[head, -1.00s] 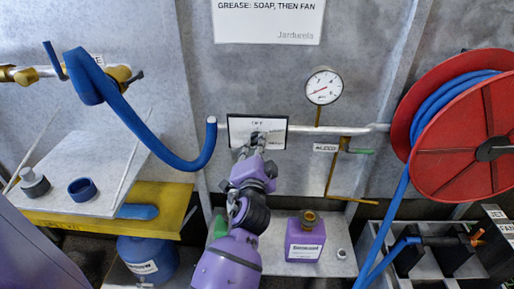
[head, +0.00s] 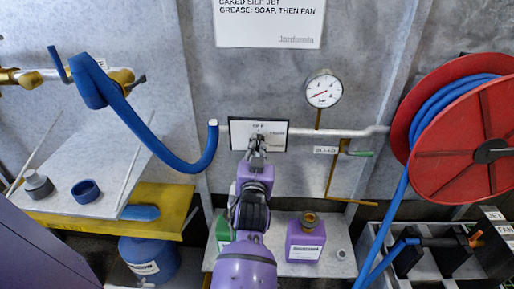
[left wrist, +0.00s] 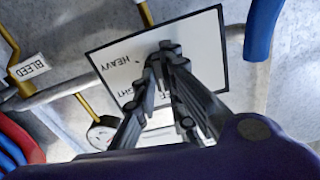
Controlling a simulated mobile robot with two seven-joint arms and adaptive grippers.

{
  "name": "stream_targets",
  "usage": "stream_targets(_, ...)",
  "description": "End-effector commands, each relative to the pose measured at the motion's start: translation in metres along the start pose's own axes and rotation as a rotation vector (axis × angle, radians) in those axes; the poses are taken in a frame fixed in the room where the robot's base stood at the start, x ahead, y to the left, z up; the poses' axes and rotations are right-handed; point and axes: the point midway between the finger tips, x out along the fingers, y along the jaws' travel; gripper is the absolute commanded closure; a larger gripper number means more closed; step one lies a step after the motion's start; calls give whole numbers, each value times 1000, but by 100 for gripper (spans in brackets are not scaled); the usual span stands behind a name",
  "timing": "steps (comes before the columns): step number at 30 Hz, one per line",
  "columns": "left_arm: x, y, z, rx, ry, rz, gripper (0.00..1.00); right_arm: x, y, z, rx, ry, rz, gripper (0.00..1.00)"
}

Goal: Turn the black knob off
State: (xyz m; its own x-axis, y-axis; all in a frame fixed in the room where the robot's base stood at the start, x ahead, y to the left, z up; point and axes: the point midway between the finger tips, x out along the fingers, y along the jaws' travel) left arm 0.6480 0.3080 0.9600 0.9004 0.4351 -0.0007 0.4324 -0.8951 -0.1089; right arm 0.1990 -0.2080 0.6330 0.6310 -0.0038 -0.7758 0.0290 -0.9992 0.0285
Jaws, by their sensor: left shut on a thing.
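A white panel (head: 274,142) with a dark frame is on the grey wall, with "OFF" printed at its top and other labels at its right. The panel also shows, turned, in the left wrist view (left wrist: 115,52). My left gripper (head: 257,140) reaches up to the middle of the panel. Its fingers (left wrist: 168,58) are shut on the black knob there. The fingers hide most of the knob, so I cannot tell which label it points to. My right gripper is not in view.
A pressure gauge (head: 323,89) and a green-handled valve (head: 358,153) are right of the panel. A blue hose (head: 160,146) hangs at the left and a red hose reel (head: 465,140) is at the right. A purple jug (head: 305,241) stands on the shelf below.

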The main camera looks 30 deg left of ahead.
Motion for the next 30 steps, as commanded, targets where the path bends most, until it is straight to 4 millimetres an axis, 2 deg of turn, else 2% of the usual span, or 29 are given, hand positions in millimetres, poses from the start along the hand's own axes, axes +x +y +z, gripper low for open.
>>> stream_targets(9, 0, 0, -2, -111, 2, 1, 100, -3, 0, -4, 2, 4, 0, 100)
stream_targets(24, 0, 0, -2, -129, 3, 1, 100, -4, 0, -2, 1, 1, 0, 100)
stream_targets(25, 0, 0, -2, -129, 3, 1, 89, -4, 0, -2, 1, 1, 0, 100)
stream_targets(29, 0, 0, -1, -127, 2, 1, 72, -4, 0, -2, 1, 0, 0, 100)
stream_targets(30, 0, 0, -1, -127, 2, 1, 71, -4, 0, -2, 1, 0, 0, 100)
